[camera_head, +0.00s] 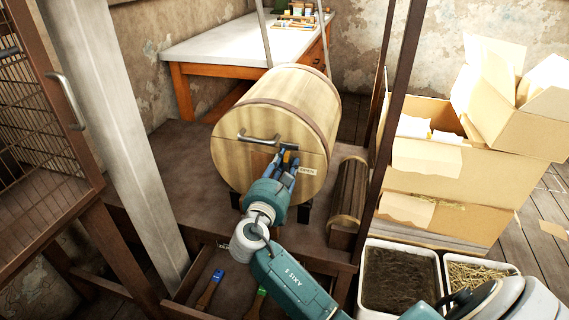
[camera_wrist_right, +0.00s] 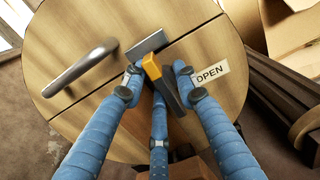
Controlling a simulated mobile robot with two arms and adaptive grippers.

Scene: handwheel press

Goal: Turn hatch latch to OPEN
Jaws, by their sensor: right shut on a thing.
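A wooden drum (camera_head: 275,125) lies on its side with its round front facing me. A seam crosses that front, with a metal bar handle (camera_head: 258,139) left of the latch. The latch is a dark lever with a yellow-orange part (camera_wrist_right: 153,68) beside a grey metal plate (camera_wrist_right: 148,44). An OPEN label (camera_wrist_right: 210,75) is right of the lever, which does not point straight at it. My right gripper (camera_head: 286,158), with blue fingers, is shut on the latch lever; two fingertips flank it and the third is below. My left gripper is not in view.
A wire cage (camera_head: 35,130) and a pale post (camera_head: 115,130) stand at left. A dark frame post (camera_head: 400,100) rises right of the drum. Cardboard boxes (camera_head: 440,170) and white bins (camera_head: 400,280) are at right. A drawer below holds brushes (camera_head: 210,287).

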